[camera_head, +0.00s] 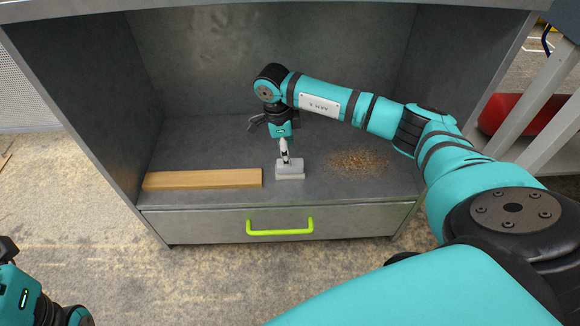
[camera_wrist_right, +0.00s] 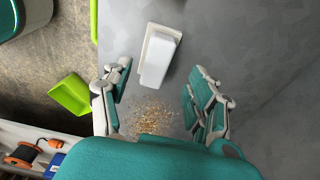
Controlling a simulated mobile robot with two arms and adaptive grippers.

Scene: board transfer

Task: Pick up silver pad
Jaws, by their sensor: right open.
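The silver pad (camera_head: 290,172) is a small light grey block with a raised top. It sits on the grey shelf of the bench, near the front edge and right of the wooden board. In the right wrist view the pad (camera_wrist_right: 157,57) looks whitish and lies ahead, roughly between and just beyond the fingertips. My right gripper (camera_head: 285,150) points down over the pad in the head view. Its two fingers (camera_wrist_right: 160,80) are spread apart with nothing held between them. Part of my left arm shows at the lower left of the head view, but its fingers do not show.
A wooden board (camera_head: 202,180) lies left of the pad. Wood shavings (camera_head: 358,163) are scattered to its right. Below is a drawer with a lime green handle (camera_head: 280,228). Side walls bound the shelf. A lime green object (camera_wrist_right: 70,94) shows in the wrist view.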

